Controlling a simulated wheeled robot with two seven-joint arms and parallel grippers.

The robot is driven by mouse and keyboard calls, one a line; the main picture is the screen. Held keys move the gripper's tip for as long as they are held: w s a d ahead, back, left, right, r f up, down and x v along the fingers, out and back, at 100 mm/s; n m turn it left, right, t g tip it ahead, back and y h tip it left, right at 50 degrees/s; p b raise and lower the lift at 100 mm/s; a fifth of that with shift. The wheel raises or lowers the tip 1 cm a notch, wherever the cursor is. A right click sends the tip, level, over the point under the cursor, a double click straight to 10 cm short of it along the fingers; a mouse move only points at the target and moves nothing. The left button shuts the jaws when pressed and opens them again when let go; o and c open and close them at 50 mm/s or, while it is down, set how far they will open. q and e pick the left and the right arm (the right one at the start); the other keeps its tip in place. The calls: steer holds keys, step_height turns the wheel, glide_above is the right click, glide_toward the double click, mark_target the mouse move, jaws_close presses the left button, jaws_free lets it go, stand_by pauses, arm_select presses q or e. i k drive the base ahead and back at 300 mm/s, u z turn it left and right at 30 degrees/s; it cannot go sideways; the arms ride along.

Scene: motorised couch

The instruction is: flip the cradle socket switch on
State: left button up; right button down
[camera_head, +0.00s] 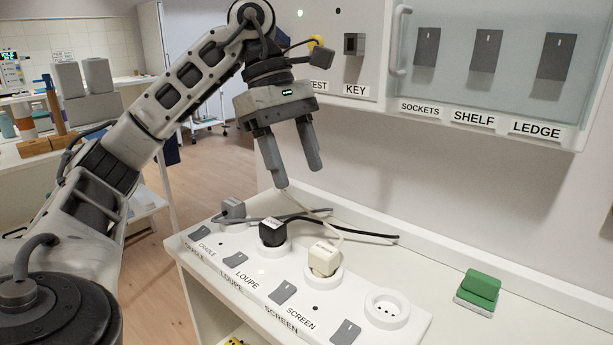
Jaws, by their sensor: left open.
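The cradle switch (200,233) is a small grey rocker at the far left end of a white socket strip (250,273), beside the printed word CRADLE. A grey plug (232,208) sits behind it in the cradle socket. I cannot tell from its tilt whether the switch is on or off. My left gripper (299,178) is open and empty, its fingers pointing down. In the picture it is above and to the right of the cradle switch, apart from the strip and the plugs. My right gripper is out of view.
The strip also has the loupe switch (235,260), screen switch (283,292), an unlabelled-looking switch (345,332), a black plug (272,232), a cream plug (323,258) and an empty socket (387,308). A green block (479,290) lies right. A wall panel (480,60) hangs above.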

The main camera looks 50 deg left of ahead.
mark_target(201, 232)
steer(key=k, duration=1)
